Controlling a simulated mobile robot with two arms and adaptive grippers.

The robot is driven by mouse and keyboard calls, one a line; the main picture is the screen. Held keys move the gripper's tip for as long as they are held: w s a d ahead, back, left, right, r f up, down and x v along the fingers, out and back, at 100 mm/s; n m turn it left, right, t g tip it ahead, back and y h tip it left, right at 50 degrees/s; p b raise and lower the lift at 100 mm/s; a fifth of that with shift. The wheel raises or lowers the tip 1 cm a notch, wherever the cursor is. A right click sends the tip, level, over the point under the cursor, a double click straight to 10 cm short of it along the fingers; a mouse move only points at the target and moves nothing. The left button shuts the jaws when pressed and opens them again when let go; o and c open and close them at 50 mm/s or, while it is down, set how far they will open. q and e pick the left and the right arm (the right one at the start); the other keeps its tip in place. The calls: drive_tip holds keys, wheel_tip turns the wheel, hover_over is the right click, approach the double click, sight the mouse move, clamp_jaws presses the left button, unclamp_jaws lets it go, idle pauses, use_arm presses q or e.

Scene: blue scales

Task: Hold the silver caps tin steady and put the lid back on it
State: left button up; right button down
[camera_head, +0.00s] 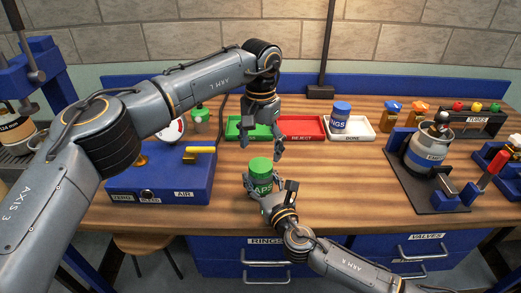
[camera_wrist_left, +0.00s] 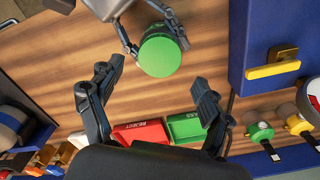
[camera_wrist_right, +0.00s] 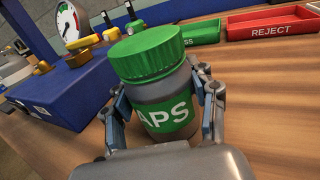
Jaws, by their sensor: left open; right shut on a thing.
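The silver caps tin (camera_head: 262,186) stands on the wooden bench, with a green band lettered "APS" in view (camera_wrist_right: 166,116). Its green lid (camera_head: 260,166) sits on top of it; the right wrist view shows the lid (camera_wrist_right: 146,54) covering the tin's mouth. I cannot tell whether it is screwed tight. My right gripper (camera_head: 268,204) is shut around the tin's body, with a finger on either side (camera_wrist_right: 166,100). My left gripper (camera_head: 263,147) is open and empty above the lid, apart from it. The left wrist view shows the lid (camera_wrist_left: 160,55) beyond the spread fingers.
A blue air box (camera_head: 160,185) with a yellow handle stands left of the tin. Behind are a green tray (camera_head: 236,134), a red reject tray (camera_head: 301,128) and a white tray (camera_head: 362,127) holding a blue-lidded rings tin (camera_head: 340,116). A clamp stand (camera_head: 430,175) is at right.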

use_arm(q)
drive_tip(key=n, duration=0.5)
drive_tip(key=shift+r+n, duration=0.2)
drive_tip(key=shift+n, duration=0.2)
drive_tip(key=n, duration=0.6)
drive_tip(key=shift+r, duration=0.2)
drive_tip(key=n, duration=0.6)
drive_tip(key=shift+r, duration=0.25)
drive_tip(key=n, duration=0.3)
drive_tip(key=shift+r+n, duration=0.15)
drive_tip(key=shift+n, duration=0.25)
drive_tip(key=n, duration=0.6)
drive_tip(key=shift+r, duration=0.2)
drive_tip(key=n, duration=0.4)
drive_tip(key=shift+r, duration=0.15)
drive_tip(key=n, duration=0.5)
drive_tip(key=shift+r+n, duration=0.2)
drive_tip(key=shift+n, duration=0.2)
drive_tip(key=n, duration=0.5)
drive_tip(key=shift+r, duration=0.2)
